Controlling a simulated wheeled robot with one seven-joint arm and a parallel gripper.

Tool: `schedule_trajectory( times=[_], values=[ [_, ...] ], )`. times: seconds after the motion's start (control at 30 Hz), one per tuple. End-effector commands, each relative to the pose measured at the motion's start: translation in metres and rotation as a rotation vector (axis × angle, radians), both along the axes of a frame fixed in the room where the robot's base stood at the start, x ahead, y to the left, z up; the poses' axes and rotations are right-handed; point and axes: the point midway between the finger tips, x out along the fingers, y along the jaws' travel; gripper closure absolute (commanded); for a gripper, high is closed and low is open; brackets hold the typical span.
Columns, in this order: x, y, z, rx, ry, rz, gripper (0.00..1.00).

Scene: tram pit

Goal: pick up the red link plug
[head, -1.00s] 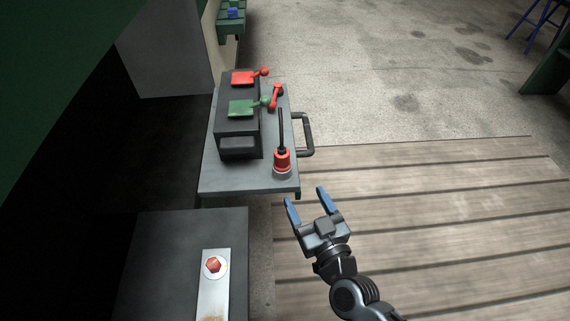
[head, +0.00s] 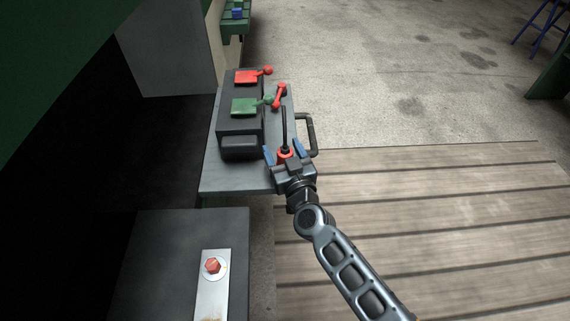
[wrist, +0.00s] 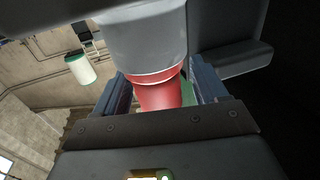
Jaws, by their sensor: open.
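The red link plug (head: 285,154) stands at the right front of the grey shelf top, with a thin black stem or cable rising from it. My gripper (head: 283,150) is open, and its blue fingers lie on either side of the plug. The gripper body hides the plug's lower part in the head view. In the wrist view the red plug (wrist: 160,94) and a wide grey collar (wrist: 145,42) show between the two fingers. I cannot tell whether either finger touches it.
A red bar (head: 279,96) lies behind the plug. A black handle (head: 310,134) sticks out at the right. A red button (head: 213,265) is nearer me. Wooden planks lie clear at the right.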

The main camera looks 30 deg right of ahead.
Motion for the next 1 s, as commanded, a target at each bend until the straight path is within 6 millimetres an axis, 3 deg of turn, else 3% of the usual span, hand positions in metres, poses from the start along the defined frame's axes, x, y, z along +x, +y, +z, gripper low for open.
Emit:
schedule_trajectory(
  times=[0.3,0.9,1.0],
  values=[
    [0.0060,-0.0012,0.0000,-0.001,0.001,0.000,0.28],
    [0.0058,-0.0011,0.0002,-0.001,0.000,0.000,0.85],
    [0.0059,-0.0010,0.0005,-0.001,-0.001,-0.001,0.87]
  ],
)
